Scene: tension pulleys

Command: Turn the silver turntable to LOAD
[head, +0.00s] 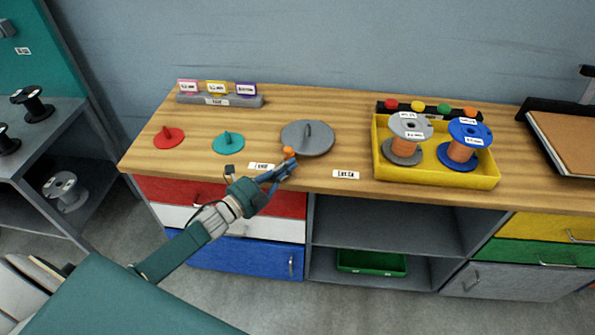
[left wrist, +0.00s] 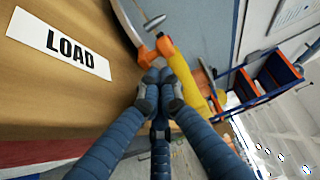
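The silver turntable (head: 308,136) is a round grey disc with a raised ridge handle, lying near the middle of the wooden bench. A small orange tab (head: 289,152) sits at its front-left edge. My left gripper (head: 286,167) is at that edge, in front of the tab. In the left wrist view the fingertips (left wrist: 157,88) are drawn together just short of the orange tab (left wrist: 148,58); I cannot tell whether they touch it. A LOAD label (left wrist: 70,45) lies left of the fingers; it also shows on the bench's front edge (head: 261,166). My right gripper is out of view.
Another white label (head: 345,174) lies right of the turntable. A red disc (head: 168,137) and a teal disc (head: 228,142) lie to its left. A yellow tray (head: 440,180) with two spools stands to the right. A grey card holder (head: 220,100) is at the back left.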

